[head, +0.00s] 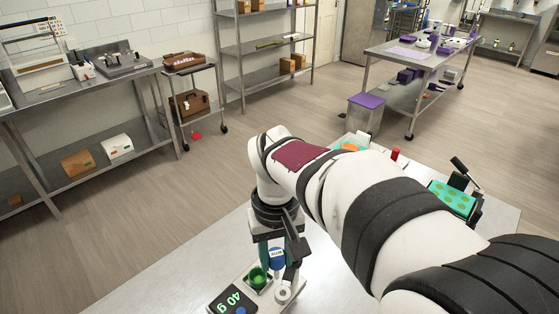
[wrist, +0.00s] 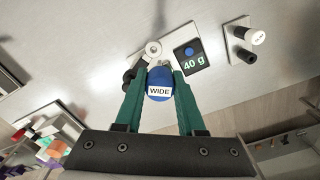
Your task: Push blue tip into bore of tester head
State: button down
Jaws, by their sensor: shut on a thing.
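My gripper (wrist: 160,88) is shut on the blue tip (wrist: 158,76), which has a white label reading WIDE. Its green fingers press the tip from both sides. In the head view the blue tip (head: 277,262) shows beneath my wrist, partly hidden by a dark part. A pale round piece with a central hole, apparently the tester head (wrist: 152,49), is just beyond the tip in the wrist view. It also seems to show in the head view (head: 283,295), below the tip. I cannot tell whether the tip touches it; its lower end is hidden.
A dark display reading 40 g (wrist: 193,66) is beside the round piece. A plate with white and black knobs (wrist: 239,45) lies to the right. A teal mould (head: 455,198) is behind my arm; the table's left front (head: 180,270) is clear.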

aim_at(278, 278)
jog(key=shift+f, duration=2.9)
jog(key=shift+d, duration=0.15)
jog(key=shift+w+d+n, duration=0.2)
jog(key=shift+d+n, duration=0.3)
jog(key=shift+f, duration=2.6)
jog(key=shift+c, duration=2.2)
grip_release()
